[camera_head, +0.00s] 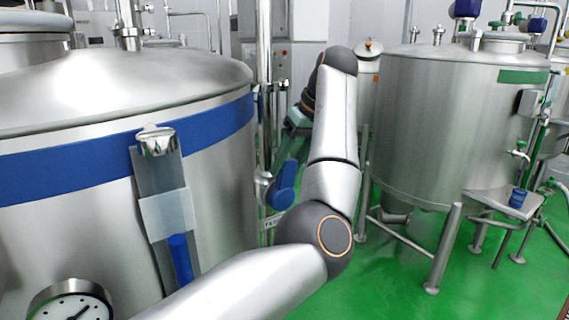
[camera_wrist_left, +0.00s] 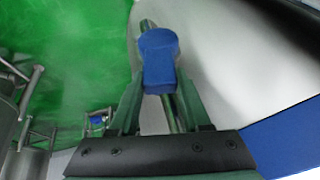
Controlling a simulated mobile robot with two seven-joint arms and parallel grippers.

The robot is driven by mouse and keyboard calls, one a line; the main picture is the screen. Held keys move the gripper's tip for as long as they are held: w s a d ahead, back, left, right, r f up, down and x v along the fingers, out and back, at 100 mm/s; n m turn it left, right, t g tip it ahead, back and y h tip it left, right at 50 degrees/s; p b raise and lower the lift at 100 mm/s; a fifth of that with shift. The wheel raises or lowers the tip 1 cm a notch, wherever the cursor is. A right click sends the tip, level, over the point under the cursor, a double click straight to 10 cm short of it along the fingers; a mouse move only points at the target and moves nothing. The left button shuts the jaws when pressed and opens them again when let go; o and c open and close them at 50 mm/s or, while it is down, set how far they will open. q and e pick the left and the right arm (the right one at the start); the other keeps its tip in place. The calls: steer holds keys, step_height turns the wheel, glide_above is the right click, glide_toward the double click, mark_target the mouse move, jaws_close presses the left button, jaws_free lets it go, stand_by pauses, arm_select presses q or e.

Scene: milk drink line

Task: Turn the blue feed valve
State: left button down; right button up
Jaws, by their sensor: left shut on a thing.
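The blue feed valve has a blue handle (camera_head: 284,186) on a metal body (camera_head: 263,185) beside the large tank with the blue band. In the left wrist view the handle (camera_wrist_left: 159,62) stands between the finger ends, its wide end pointing away from me. My left gripper (camera_head: 287,162) has green fingers and reaches down to the handle from above. In the left wrist view the gripper (camera_wrist_left: 160,92) is shut on the handle. My own forearm hides part of the area below the valve. My right gripper does not show.
The large tank (camera_head: 215,90) fills the left, with a gauge (camera_head: 72,302) and a sight-glass fitting (camera_head: 165,205). A second tank (camera_head: 425,130) stands on legs at the right. A vertical pipe (camera_head: 263,60) rises behind the valve. Green floor (camera_head: 385,285) is open between the tanks.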

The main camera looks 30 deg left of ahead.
arm_select(q)
steer(key=shift+w+d+f+g+y, duration=0.25)
steer(key=shift+w+g, duration=0.25)
steer(key=shift+g, duration=0.3)
steer(key=shift+c, duration=1.8)
jaws_free()
steer(key=shift+r, duration=0.1)
